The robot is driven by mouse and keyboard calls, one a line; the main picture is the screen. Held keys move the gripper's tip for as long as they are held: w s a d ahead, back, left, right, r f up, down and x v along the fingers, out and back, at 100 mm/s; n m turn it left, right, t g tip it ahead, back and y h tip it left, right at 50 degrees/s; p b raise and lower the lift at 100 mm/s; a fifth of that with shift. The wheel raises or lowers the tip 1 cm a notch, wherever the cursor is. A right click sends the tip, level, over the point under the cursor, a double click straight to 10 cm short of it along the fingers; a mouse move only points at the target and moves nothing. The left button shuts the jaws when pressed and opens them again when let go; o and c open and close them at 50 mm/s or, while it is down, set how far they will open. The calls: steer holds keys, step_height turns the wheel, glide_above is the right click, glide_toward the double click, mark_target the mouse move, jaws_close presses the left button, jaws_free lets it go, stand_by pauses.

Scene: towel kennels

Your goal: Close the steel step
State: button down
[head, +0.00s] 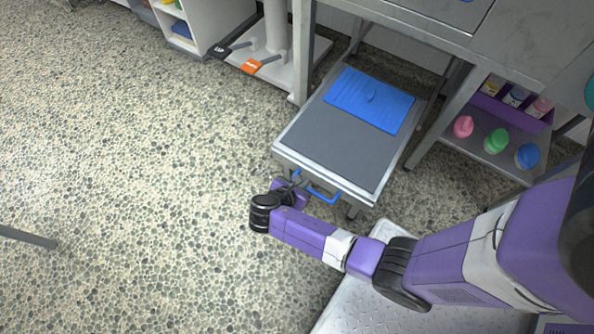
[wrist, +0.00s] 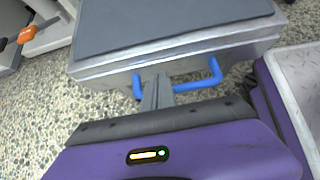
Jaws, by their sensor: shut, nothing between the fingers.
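The steel step (head: 328,146) stands pulled out from under the steel table, with a grey top, a metal rim and a blue handle (head: 322,195) on its front edge. A blue mat (head: 371,99) lies on its far part. In the wrist view the step (wrist: 172,50) fills the top, and its blue handle (wrist: 213,74) hangs below the front rim. My gripper (head: 294,183) is at the step's front edge, left of the handle's middle. In the wrist view my gripper (wrist: 155,82) is shut and overlaps the handle's span; I cannot tell whether it touches.
Table legs (head: 303,50) flank the step. A shelf at right holds pink, green and blue bottles (head: 496,141) and a purple bin (head: 508,108). A white stand with black and orange pedals (head: 252,66) is at left. A metal plate (head: 385,290) lies in front. Open pebbled floor spreads left.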

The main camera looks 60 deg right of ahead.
mark_target(362, 98)
steer(key=shift+w+d+r+b, duration=0.15)
steer(key=shift+d+b, duration=0.15)
steer(key=shift+d, duration=1.6)
steer(key=shift+d, duration=0.45)
steer(key=d+b, duration=0.1)
steer(key=d, duration=1)
steer(key=d+b, duration=0.1)
steer(key=d, duration=1.1)
steer(key=w+d+b, duration=0.1)
steer(key=d, duration=1)
steer(key=shift+d, duration=0.95)
steer(key=shift+d+r, duration=0.15)
